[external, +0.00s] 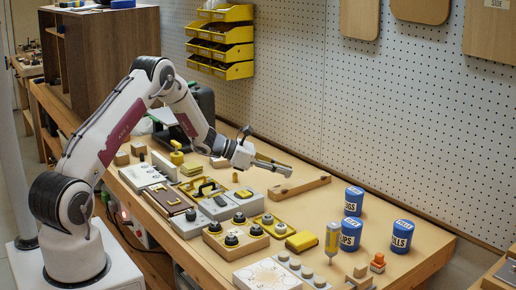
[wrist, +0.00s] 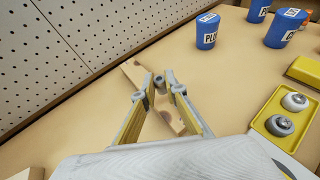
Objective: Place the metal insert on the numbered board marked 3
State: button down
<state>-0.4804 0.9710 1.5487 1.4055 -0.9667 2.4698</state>
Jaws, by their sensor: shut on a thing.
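My gripper (external: 274,164) is above the bench, over a long wooden bar (external: 300,187). In the wrist view my gripper (wrist: 157,85) is shut on a small grey metal insert (wrist: 160,83), held between the fingertip pads. The insert is too small to make out in the external view. The wooden bar (wrist: 133,71) shows beneath and behind the fingers, with a dark round spot on it, partly hidden by them. I cannot read a number 3 on any board in either view.
Blue labelled canisters (external: 353,201) stand to the right of the bar. A pegboard wall (external: 400,110) rises behind the bench. Bare bench top (wrist: 100,110) lies around the bar.

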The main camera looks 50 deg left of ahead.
aim_at(282, 187)
jog(key=shift+f, duration=1.45)
jog(key=shift+f, duration=0.15)
jog(key=c, duration=2)
grip_release()
jog(key=shift+c, duration=0.2)
jog(key=shift+r, duration=0.2)
jog(key=shift+s+a+r, duration=0.15)
jog(key=shift+s+a, duration=0.1)
jog(key=shift+s, duration=0.05)
jog(key=v, duration=1.1)
